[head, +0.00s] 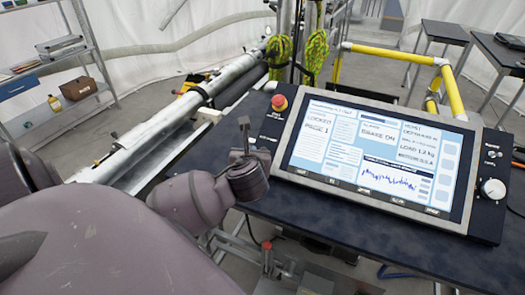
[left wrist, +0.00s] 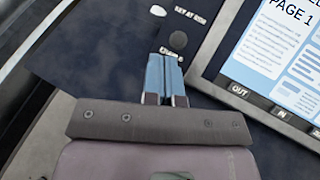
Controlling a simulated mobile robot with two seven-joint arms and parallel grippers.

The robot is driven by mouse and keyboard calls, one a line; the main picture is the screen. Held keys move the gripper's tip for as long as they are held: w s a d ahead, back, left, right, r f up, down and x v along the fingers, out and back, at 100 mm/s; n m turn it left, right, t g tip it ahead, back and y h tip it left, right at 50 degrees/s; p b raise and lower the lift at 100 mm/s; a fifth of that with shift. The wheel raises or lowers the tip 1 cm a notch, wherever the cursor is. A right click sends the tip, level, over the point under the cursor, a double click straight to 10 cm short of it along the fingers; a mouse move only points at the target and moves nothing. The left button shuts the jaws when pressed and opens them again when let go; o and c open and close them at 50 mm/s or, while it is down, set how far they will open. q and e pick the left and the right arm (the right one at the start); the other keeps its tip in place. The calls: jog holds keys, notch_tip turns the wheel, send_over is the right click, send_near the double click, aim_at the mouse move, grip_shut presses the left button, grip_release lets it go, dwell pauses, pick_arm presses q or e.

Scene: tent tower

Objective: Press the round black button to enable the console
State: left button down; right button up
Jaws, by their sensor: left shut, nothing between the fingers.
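The console (head: 375,155) has a lit screen reading "LOCKED PAGE 1" and "BRAKE ON". In the left wrist view, a round black button (left wrist: 178,40) is on the dark panel left of the screen (left wrist: 285,50). My left gripper (left wrist: 167,58) is shut and empty, its blue fingertips pointing at the panel just below the button in the picture. They partly cover a small label there. Whether they touch the panel, I cannot tell. In the head view my left gripper (head: 246,135) is at the console's left side, where I cannot make out the button. My right gripper is not in view.
A red mushroom knob (head: 280,102) is on the console's upper left. A white dial (head: 493,189) and small switches are at its right. The dark table (head: 400,245) is bare in front. A metal tube assembly (head: 165,125) runs along the left, with yellow rails (head: 390,55) behind.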

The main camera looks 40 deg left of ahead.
aim_at(262, 148)
pick_arm(q)
jog(key=w+r+m, duration=0.1)
jog(key=a+r+m, duration=0.1)
jog(key=w+r+m+t+y, duration=0.1)
jog(key=shift+w+a+r+m, duration=0.2)
jog(key=shift+w+a+m, duration=0.1)
jog(key=shift+m, duration=0.1)
jog(key=shift+f, duration=0.1)
jog(key=shift+w+a+f+b, duration=0.15)
jog(key=shift+w+a+f, duration=0.1)
jog(key=shift+w+f, duration=0.75)
jog(key=shift+w+a+f+b, duration=0.1)
jog(key=shift+w+a+f, duration=0.15)
jog(key=shift+w+f, duration=0.75)
jog(key=shift+w+a+f+b, duration=0.15)
jog(key=shift+w+a+f, duration=0.2)
jog(key=shift+f, duration=1.2)
jog(key=shift+d, duration=0.1)
jog(key=shift+w+f, duration=0.15)
jog(key=shift+w+f+p, duration=0.15)
jog(key=shift+f+p, duration=0.05)
jog(key=shift+p, duration=0.15)
